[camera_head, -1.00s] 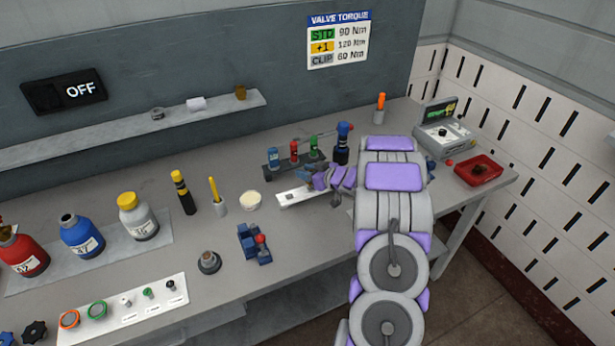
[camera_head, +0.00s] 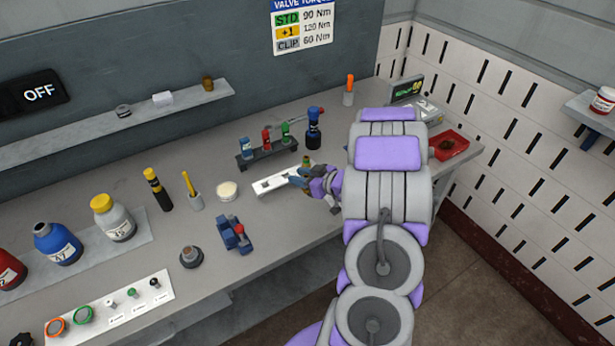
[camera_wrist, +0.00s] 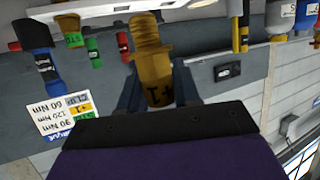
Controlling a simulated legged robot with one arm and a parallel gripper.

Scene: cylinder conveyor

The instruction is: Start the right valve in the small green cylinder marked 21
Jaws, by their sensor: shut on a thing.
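My gripper (camera_head: 308,180) is over the white tray (camera_head: 265,187) near the back right of the bench. In the wrist view, which is upside down, its dark fingers are shut on a brass valve (camera_wrist: 152,60) with a yellow-brown face marked with a 1 and a plus sign. Large cylinders stand at the left: a red one (camera_head: 10,270), a blue one (camera_head: 57,246) and a grey one with a yellow cap (camera_head: 113,220). I see no green cylinder marked 21 in these frames.
Behind my gripper is a dark rack (camera_head: 268,157) with small blue, red and green items. A dark blue-capped bottle (camera_head: 313,130) stands beside it. A blue vise-like fixture (camera_head: 232,236) and a panel of knobs (camera_head: 110,308) are nearer. A red bin (camera_head: 449,145) is at right.

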